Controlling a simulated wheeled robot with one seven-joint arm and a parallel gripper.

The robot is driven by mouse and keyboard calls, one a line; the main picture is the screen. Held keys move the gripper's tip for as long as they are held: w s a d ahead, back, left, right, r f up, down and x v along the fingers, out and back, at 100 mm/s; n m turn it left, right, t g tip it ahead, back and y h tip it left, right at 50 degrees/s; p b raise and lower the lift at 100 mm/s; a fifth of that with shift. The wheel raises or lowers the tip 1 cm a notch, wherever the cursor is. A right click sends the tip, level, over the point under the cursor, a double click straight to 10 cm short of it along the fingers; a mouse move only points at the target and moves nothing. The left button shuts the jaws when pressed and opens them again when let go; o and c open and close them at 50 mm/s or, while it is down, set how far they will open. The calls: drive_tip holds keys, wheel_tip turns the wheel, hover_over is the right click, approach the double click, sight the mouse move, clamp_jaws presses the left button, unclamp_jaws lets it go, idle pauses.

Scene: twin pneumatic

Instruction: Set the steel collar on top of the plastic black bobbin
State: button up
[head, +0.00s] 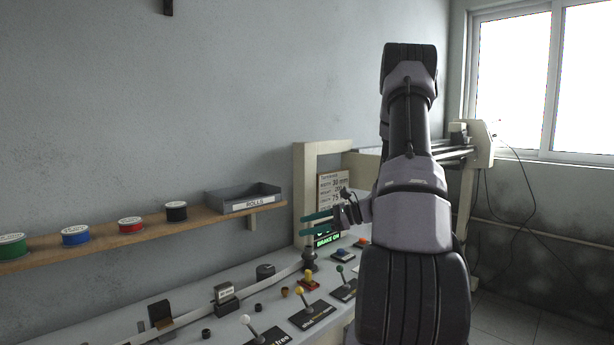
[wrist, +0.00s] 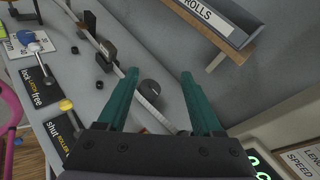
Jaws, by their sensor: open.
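My gripper (head: 308,225) is open, its two green fingers pointing left above the bench. It also shows in the wrist view (wrist: 159,78), with nothing between the fingertips. A black spool (head: 176,211), which may be the plastic black bobbin, stands upright on the wall shelf, left of my gripper. A dark grey, squat round piece (head: 265,271), possibly the steel collar, sits at the back of the bench, below and left of the gripper. It shows in the wrist view (wrist: 152,92), apart from the fingers. Small dark cylinders (head: 258,308) also lie on the bench; I cannot tell their material.
Red (head: 130,225), blue (head: 75,236) and green (head: 12,246) spools and a grey ROLLS tray (head: 243,199) occupy the shelf (head: 110,244). Levers (head: 301,296) line the bench front. A pale strip runs along the bench. A beige frame (head: 300,170) stands behind my gripper.

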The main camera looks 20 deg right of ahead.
drive_tip(key=s+a+r+n+g+h, duration=0.45)
drive_tip(key=s+a+r+n, duration=0.45)
drive_tip(key=s+a+r, duration=0.25)
drive_tip(key=s+r+n+t+h, duration=0.4)
drive_tip(key=s+r+n+h, duration=0.2)
drive_tip(key=s+r, duration=0.4)
drive_tip(key=s+n, duration=0.1)
drive_tip(key=s, duration=0.2)
drive_tip(key=shift+a+r+n, duration=0.3)
drive_tip(key=shift+a, duration=0.1)
